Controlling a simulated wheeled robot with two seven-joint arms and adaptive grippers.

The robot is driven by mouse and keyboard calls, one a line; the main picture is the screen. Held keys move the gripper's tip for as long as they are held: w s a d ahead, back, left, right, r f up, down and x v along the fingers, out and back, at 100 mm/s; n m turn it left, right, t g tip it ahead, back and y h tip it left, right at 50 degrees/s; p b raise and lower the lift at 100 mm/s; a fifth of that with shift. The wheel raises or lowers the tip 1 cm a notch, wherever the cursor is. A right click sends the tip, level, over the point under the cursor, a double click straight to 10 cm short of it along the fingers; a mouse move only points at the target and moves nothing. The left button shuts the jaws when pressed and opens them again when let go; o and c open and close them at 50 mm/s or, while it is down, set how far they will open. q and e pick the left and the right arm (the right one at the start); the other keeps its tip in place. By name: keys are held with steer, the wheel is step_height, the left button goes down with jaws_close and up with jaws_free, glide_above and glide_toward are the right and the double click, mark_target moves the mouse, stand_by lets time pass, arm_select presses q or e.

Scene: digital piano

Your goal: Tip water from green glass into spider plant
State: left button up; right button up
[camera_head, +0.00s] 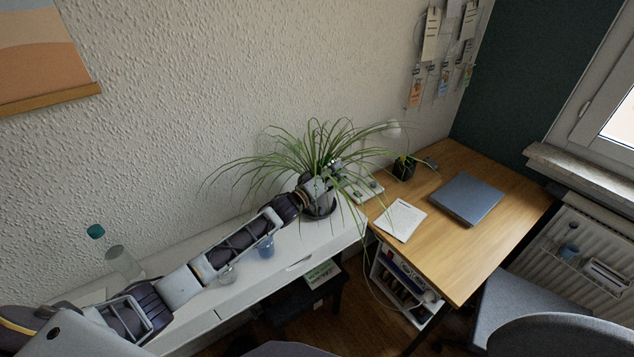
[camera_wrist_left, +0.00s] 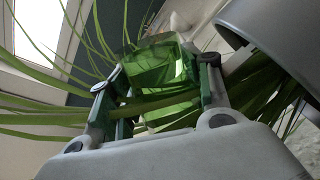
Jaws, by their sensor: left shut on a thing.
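The spider plant (camera_head: 290,158) stands at the right end of the white piano top (camera_head: 345,232), its long leaves arching to all sides. My left gripper (camera_head: 335,172) is among its leaves, above the pot (camera_head: 318,213). In the left wrist view, my left gripper (camera_wrist_left: 162,95) is shut on the green glass (camera_wrist_left: 165,72), with one finger on each side. Leaves (camera_wrist_left: 45,112) cross in front of the fingers. The glass is hardly visible in the head view, hidden by gripper and leaves. Its exact tilt and any water cannot be made out. My right gripper is out of view.
A blue glass (camera_head: 265,247) and a clear glass (camera_head: 227,273) stand under my left arm. A bottle with a teal cap (camera_head: 96,232) is at left. The wooden desk (camera_head: 465,255) at right holds paper (camera_head: 400,220), a laptop (camera_head: 466,198) and a pen holder (camera_head: 404,168).

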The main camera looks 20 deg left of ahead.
arm_select(q)
steer(key=shift+s+d+n, duration=0.1)
steer(key=shift+s+n, duration=0.1)
steer(key=shift+n, duration=0.1)
steer(key=shift+w+b, duration=0.1)
steer(key=shift+b, duration=0.2)
